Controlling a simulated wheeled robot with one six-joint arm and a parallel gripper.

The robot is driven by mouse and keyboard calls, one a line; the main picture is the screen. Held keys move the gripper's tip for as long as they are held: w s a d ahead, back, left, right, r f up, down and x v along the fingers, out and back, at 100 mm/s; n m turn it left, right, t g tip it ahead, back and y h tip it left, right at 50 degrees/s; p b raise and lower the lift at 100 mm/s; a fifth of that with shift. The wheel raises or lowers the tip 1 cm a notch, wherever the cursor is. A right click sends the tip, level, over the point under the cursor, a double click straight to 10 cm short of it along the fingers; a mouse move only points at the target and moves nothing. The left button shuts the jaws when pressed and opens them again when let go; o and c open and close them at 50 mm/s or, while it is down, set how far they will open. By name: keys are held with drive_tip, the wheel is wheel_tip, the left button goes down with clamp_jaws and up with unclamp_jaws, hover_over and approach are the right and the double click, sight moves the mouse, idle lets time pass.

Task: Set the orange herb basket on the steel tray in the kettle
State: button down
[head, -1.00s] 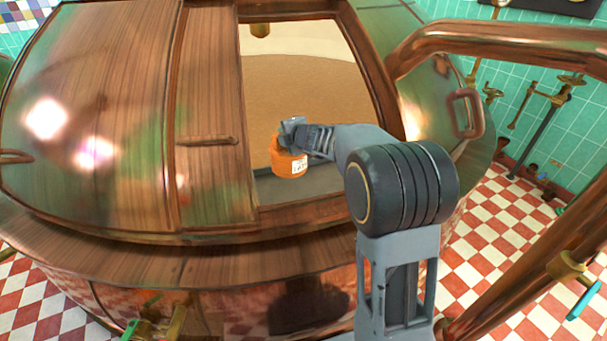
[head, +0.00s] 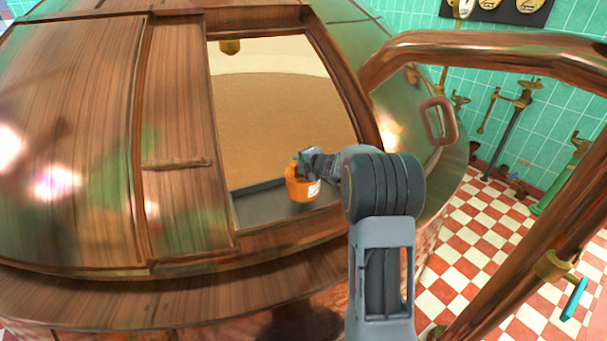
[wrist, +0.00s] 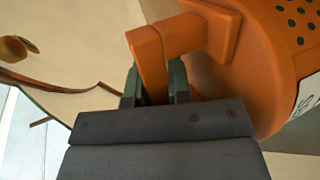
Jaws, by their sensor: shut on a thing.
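The orange herb basket (head: 299,187), with a white label, is in the kettle's rectangular opening in the head view. My gripper (head: 303,162) is shut on its handle; the wrist view shows the orange handle (wrist: 152,62) between the dark fingers (wrist: 155,88). The basket's perforated orange body (wrist: 265,60) fills the right of that view. The grey steel tray (head: 255,204) lies along the near edge inside the opening. The basket appears over the tray's right part; I cannot tell whether it touches. The copper kettle (head: 90,120) surrounds the opening.
Brown liquid (head: 285,120) fills the kettle beyond the tray. The opening's wooden-looking copper frame (head: 345,85) stands close on the right. A sliding lid panel with a handle (head: 178,164) is left of the opening. A thick copper pipe (head: 480,50) arches at the right.

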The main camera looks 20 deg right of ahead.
drive_tip(key=shift+d+f, duration=0.3)
drive_tip(key=shift+d, duration=0.05)
drive_tip(key=shift+d+f+b, duration=0.15)
drive_tip(key=shift+f+b, duration=0.2)
drive_tip(key=shift+f, duration=0.55)
drive_tip(key=shift+d+f+b, duration=0.1)
drive_tip(key=shift+f+b, duration=0.2)
drive_tip(key=shift+f, duration=0.6)
drive_tip(key=c, duration=1.1)
unclamp_jaws()
drive_tip(key=shift+f, duration=0.2)
drive_tip(key=shift+o, duration=0.2)
drive_tip(key=shift+r, duration=0.1)
